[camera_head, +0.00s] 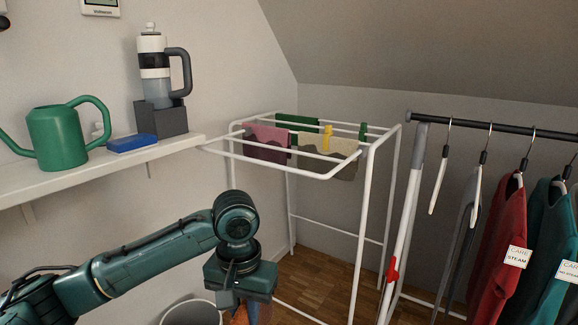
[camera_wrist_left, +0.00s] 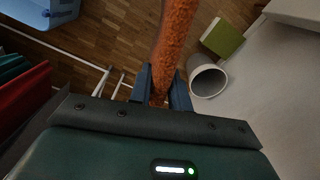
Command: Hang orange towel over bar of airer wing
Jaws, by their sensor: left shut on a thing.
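The orange towel (camera_wrist_left: 176,40) hangs from my left gripper (camera_wrist_left: 161,88), pinched between its two blue-grey fingers. In the head view, only a small orange part of the towel (camera_head: 238,315) shows under my left gripper (camera_head: 244,300) at the bottom edge; the rest is out of frame. The white airer (camera_head: 366,220) stands beyond the gripper, in the middle of the head view. Its wing (camera_head: 270,164) juts out toward the left and front, above and apart from the gripper. My right gripper is not in view.
A pink cloth (camera_head: 266,142), green cloth (camera_head: 297,122) and beige-grey cloth (camera_head: 342,150) hang on the airer. A shelf (camera_head: 100,163) with a green watering can (camera_head: 58,137) runs along the left wall. A clothes rail (camera_head: 490,129) stands right. A bin (camera_wrist_left: 208,80) is on the floor.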

